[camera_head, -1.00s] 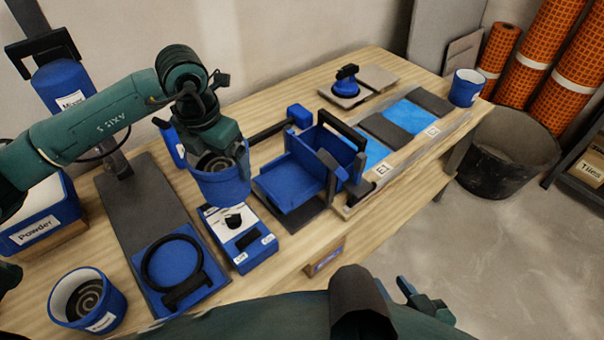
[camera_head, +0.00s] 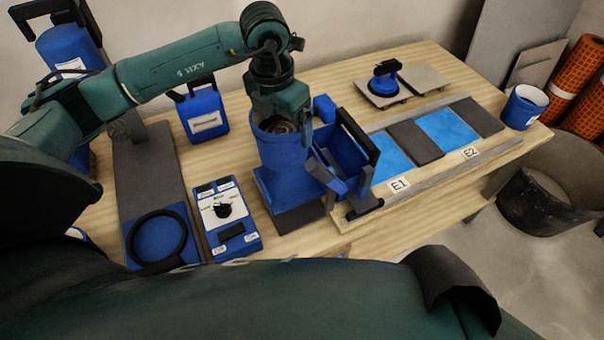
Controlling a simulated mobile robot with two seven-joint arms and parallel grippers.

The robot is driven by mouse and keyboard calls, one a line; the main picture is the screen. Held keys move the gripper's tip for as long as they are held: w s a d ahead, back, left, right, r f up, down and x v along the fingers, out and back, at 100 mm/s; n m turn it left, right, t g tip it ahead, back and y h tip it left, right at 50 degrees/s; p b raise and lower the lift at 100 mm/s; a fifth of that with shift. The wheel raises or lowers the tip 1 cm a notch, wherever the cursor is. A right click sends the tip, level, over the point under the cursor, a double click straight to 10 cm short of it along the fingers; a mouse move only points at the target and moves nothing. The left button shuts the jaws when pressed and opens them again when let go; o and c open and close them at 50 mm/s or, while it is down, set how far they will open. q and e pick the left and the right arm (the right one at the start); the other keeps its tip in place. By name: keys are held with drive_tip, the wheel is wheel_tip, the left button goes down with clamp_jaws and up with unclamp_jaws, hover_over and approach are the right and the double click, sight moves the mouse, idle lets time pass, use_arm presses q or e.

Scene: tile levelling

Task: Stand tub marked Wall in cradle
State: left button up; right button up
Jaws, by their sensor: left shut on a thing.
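My left gripper (camera_head: 280,120) points down and is shut on a blue tub (camera_head: 284,155) at its open top. The tub looks upright, with a grey inside; no marking on it shows from here. It is over the blue cradle (camera_head: 278,190), which has a dark base (camera_head: 300,219), and hides much of it. I cannot tell whether the tub touches the cradle. The blue open-topped box (camera_head: 343,152) with a dark bar stands just right of the tub. My right gripper is not in view.
A control box with a dial (camera_head: 228,220) and a board with a black ring (camera_head: 157,240) lie left of the cradle. A blue jug (camera_head: 203,112) stands behind. Blue strips marked E1 and E2 (camera_head: 448,130) and another blue tub (camera_head: 523,107) are to the right.

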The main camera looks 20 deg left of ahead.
use_arm(q)
drive_tip(key=shift+w+d+r, duration=0.1)
drive_tip(key=shift+w+d, duration=0.05)
drive_tip(key=shift+w, duration=0.1)
drive_tip(key=shift+f, duration=0.2)
drive_tip(key=shift+d+f, duration=0.1)
drive_tip(key=shift+f, duration=4.7)
drive_tip(key=shift+f, duration=0.15)
drive_tip(key=o, duration=1.3)
drive_tip(key=shift+c, duration=0.2)
drive_tip(key=shift+o, duration=0.2)
